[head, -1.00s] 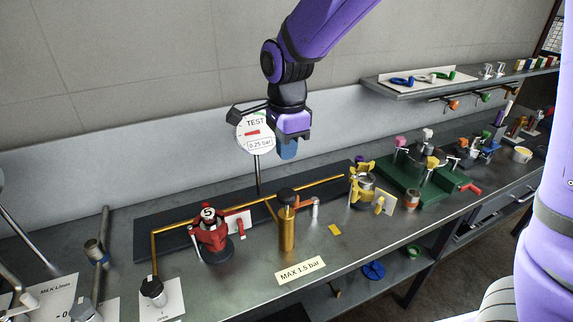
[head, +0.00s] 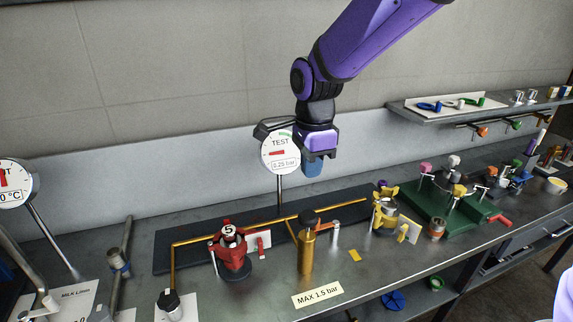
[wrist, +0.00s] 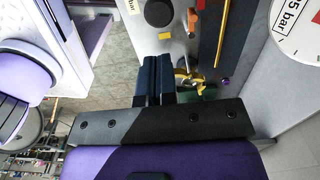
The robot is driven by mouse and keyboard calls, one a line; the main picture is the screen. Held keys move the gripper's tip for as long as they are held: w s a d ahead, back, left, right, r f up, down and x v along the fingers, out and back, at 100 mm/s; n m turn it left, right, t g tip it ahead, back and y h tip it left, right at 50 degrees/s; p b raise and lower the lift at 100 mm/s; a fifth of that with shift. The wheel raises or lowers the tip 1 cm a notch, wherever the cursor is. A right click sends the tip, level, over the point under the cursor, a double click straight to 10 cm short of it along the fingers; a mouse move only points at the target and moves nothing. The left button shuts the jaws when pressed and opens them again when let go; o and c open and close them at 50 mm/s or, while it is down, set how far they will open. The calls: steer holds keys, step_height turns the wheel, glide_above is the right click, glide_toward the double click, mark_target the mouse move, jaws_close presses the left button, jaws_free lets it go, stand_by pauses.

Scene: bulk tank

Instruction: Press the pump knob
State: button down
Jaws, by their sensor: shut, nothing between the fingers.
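The pump is an upright brass cylinder (head: 306,254) with a round black knob (head: 308,217) on top, standing on the bench. The knob also shows at the top of the wrist view (wrist: 159,13). My gripper (head: 313,172) is shut and empty, its blue fingers pointing down. In the head view it hangs above the knob, with a clear gap between them. In the wrist view the closed blue fingers (wrist: 157,78) are apart from the knob. A round TEST gauge (head: 280,146) beside my gripper reads about 0.25 bar.
A red valve (head: 232,254) marked 5 stands left of the pump, and a yellow fitting (head: 387,210) stands right of it. Brass pipe (head: 195,241) runs along the dark plate behind. A MAX 1.5 bar label (head: 317,294) lies in front. A shelf (head: 440,113) hangs at the right.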

mark_target(309, 214)
stand_by(0.4)
step_height(309, 214, up, 3)
steer(key=shift+w+r, duration=0.1)
stand_by(0.3)
step_height(309, 214, down, 14)
steer(key=shift+f, duration=0.1)
stand_by(0.7)
